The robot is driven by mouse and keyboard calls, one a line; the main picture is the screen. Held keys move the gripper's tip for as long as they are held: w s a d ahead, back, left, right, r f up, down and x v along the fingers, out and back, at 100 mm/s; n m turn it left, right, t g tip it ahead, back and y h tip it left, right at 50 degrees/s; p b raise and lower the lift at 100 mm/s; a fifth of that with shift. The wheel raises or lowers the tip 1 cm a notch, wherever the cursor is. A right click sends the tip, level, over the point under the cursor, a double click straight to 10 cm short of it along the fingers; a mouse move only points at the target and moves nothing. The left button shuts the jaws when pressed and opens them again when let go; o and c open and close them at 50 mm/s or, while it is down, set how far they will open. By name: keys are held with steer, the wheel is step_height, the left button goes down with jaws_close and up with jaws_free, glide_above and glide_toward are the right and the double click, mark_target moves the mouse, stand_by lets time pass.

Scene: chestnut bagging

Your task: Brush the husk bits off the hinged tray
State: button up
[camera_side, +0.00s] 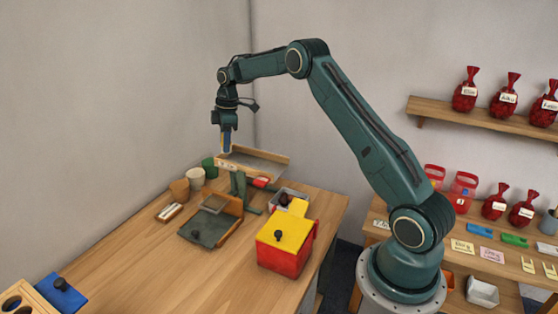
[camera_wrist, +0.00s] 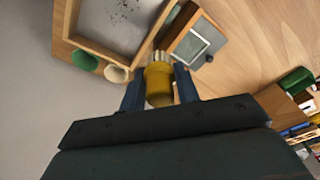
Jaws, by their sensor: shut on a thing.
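My gripper (camera_side: 226,150) is shut on a brush (camera_wrist: 158,82) with a yellow handle and pale bristles, seen between the blue fingers in the wrist view. It hangs over the left end of the hinged tray (camera_side: 270,158), a shallow wooden-rimmed tray with a grey floor on a green stand. In the wrist view the tray (camera_wrist: 95,48) is at the upper left, and dark husk bits (camera_wrist: 125,8) lie scattered on its floor. The bristles are beside the tray's near rim in that view; I cannot tell whether they touch it.
Cups (camera_side: 195,177) stand left of the tray. A green flat-lidded box (camera_side: 212,228) and a red box with a yellow lid (camera_side: 285,245) stand in front. A blue block (camera_side: 62,292) is at the front left. The table's middle left is clear.

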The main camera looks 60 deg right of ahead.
steer(key=m, duration=0.2)
glide_above(234, 160)
steer(key=s+a, duration=0.1)
steer(key=a, duration=0.1)
steer(key=shift+w+d+r+m, duration=0.1)
steer(key=shift+d+m, duration=0.05)
steer(key=shift+d, duration=0.4)
steer(key=shift+w+d+r+m, duration=0.1)
steer(key=shift+d+m, duration=0.05)
steer(key=shift+d, duration=0.35)
steer(key=shift+s+f, duration=0.1)
steer(key=shift+f, duration=0.05)
steer(key=shift+f, duration=3.65)
steer(key=shift+s+f, duration=0.2)
steer(key=shift+s, duration=3.8)
steer(key=shift+w, duration=4.1)
step_height(234, 160, up, 8)
